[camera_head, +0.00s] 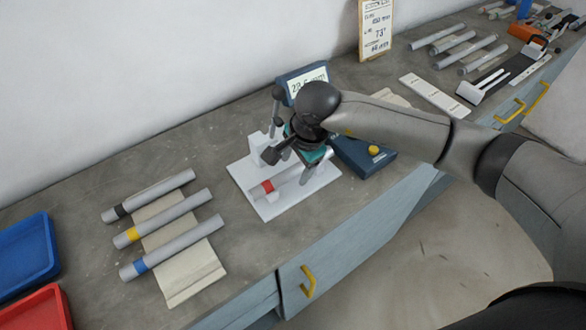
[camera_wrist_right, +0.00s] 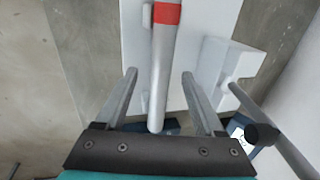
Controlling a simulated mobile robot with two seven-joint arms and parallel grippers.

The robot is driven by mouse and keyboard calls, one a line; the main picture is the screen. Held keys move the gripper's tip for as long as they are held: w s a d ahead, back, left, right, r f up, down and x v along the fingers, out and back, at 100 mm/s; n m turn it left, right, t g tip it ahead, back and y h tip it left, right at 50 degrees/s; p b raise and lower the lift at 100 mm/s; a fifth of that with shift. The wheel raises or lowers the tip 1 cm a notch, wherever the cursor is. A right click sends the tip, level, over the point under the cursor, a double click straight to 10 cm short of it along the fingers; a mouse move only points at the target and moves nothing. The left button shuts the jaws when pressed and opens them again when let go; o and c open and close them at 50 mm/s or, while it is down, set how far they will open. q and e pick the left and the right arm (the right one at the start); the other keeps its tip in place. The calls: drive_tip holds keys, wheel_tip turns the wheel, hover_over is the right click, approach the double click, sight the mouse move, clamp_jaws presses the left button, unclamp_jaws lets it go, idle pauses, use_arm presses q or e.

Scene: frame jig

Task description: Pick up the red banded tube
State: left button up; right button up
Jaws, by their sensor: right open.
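The red banded tube (camera_head: 285,180) is a grey tube with a red band near its left end. It lies on a white jig plate (camera_head: 310,192) on the bench. My right gripper (camera_head: 282,174) is above the tube and partly hides it in the head view. In the right wrist view the tube (camera_wrist_right: 164,75) runs between the two separated fingers of my right gripper (camera_wrist_right: 157,78), with a gap on each side. The gripper is open and holds nothing. My left gripper is not in view.
Tubes with black (camera_head: 148,196), yellow (camera_head: 162,218) and blue (camera_head: 172,248) bands lie on a beige mat (camera_head: 190,280) at left. Blue (camera_head: 25,255) and red (camera_head: 40,310) trays stand beyond them. A blue device with a display (camera_head: 305,82) stands behind the jig.

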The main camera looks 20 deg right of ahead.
drive_tip(key=shift+x, duration=0.85)
clamp_jaws()
